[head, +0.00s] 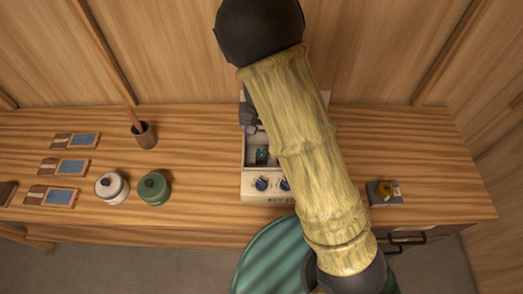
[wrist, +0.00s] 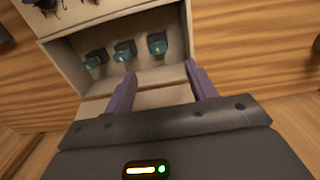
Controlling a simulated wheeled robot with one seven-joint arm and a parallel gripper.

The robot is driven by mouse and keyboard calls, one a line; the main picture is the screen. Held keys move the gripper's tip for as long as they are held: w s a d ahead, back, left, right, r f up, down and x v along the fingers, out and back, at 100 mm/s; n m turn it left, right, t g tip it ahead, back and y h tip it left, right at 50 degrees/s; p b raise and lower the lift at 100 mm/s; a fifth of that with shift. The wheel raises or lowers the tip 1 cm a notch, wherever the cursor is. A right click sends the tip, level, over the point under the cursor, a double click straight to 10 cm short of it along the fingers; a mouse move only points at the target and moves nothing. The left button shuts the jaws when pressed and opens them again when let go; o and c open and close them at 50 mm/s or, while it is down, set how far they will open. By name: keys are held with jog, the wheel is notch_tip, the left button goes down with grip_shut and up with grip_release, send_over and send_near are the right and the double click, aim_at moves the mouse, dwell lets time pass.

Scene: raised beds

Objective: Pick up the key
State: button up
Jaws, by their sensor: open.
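A cream box (head: 246,178) with lettering on its front edge, partly readable as "KEY", stands on the table. My arm hides its right side in the head view. In the wrist view the cream box (wrist: 62,75) holds several small teal-blue pieces, one being the right-hand piece (wrist: 157,44); I cannot tell whether any is the key. Dark shapes (wrist: 42,5) show at the top left, cut off by the frame. My gripper (wrist: 160,72) is open, its two purple fingers apart with nothing between them, pointing toward the box. In the head view it is mostly hidden at the box's back.
On the wooden table (head: 210,135) stand a white pot (head: 111,188), a green pot (head: 154,188) and a brown cup (head: 144,134) with a stick. Several small framed cards lie at the left. A grey block (head: 384,193) with a yellowish piece sits at the right.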

aim_at(262, 150)
notch_tip(262, 150, down, 6)
jog(key=shift+f+p, duration=0.2)
jog(key=shift+p, duration=0.15)
jog(key=shift+d+f+p, duration=0.15)
jog(key=shift+f+p, duration=0.15)
jog(key=shift+f, duration=0.15)
jog(key=shift+w+d+f+p, duration=0.15)
jog(key=shift+f+p, duration=0.4)
jog(key=shift+f, duration=1.6)
jog(key=c, duration=1.1)
